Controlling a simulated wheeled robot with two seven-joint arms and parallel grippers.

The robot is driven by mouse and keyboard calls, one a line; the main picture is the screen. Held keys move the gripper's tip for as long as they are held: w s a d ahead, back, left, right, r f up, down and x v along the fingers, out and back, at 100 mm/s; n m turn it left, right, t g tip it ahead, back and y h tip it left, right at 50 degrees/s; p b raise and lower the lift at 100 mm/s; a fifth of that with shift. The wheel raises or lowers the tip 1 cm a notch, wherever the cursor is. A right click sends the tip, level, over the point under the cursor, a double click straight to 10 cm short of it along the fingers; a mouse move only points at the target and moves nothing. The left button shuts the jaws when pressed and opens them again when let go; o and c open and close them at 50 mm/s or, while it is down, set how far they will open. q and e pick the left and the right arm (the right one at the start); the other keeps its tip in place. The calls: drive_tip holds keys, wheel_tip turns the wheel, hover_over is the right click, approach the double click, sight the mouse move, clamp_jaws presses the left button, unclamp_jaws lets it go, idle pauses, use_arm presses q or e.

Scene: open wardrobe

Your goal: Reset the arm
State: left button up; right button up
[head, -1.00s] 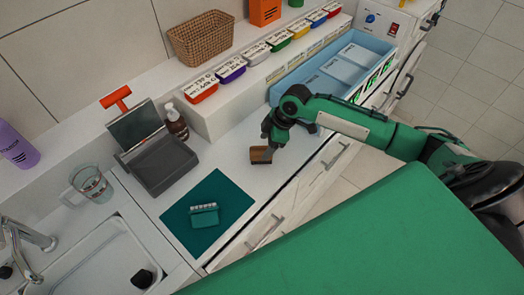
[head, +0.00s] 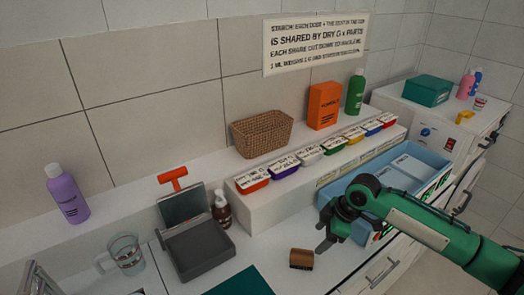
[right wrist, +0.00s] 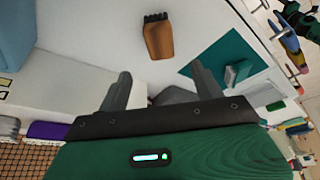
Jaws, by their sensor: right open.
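My right arm (head: 430,228) is green and reaches in from the right in the head view. My right gripper (head: 325,238) is open and empty over the white counter, above and to the right of a small brown brush (head: 301,258). In the right wrist view the gripper (right wrist: 160,72) shows its two grey fingers spread wide. The brush (right wrist: 158,40) lies beyond them on the counter, clear of both. My left gripper is not in view.
A blue tray (head: 408,155) lies under and behind my right arm. A raised ledge carries a row of colour-lidded boxes (head: 310,155). A grey scale (head: 197,250), a soap bottle (head: 222,210) and a glass jug (head: 125,254) stand left. A teal mat (head: 240,282) lies in front.

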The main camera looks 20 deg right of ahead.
drive_tip(key=s+a+f+m, duration=0.1)
drive_tip(key=s+a+f, duration=0.1)
drive_tip(key=s+a, duration=0.2)
drive_tip(key=s+a+f+m, duration=0.1)
drive_tip(key=s+a+f, duration=0.2)
drive_tip(key=s+a, duration=0.1)
drive_tip(key=s+a+f+t, duration=0.1)
drive_tip(key=s+a+f, duration=0.2)
drive_tip(key=s+a, duration=0.1)
drive_tip(key=shift+m, duration=0.4)
drive_tip(key=s+d+m+h, duration=0.4)
drive_tip(key=s+m, duration=0.4)
drive_tip(key=s, duration=0.5)
wheel_tip(320, 180, down, 32)
drive_tip(key=s+d+f+g, duration=0.1)
drive_tip(key=s+f, duration=0.8)
drive_tip(key=s, duration=0.1)
drive_tip(key=s+d+f+g, duration=0.1)
drive_tip(key=s+d+f, duration=0.1)
drive_tip(key=s+f, duration=0.7)
drive_tip(key=shift+s+d+f, duration=0.3)
drive_tip(key=shift+s+f, duration=0.1)
drive_tip(key=shift+f, duration=0.25)
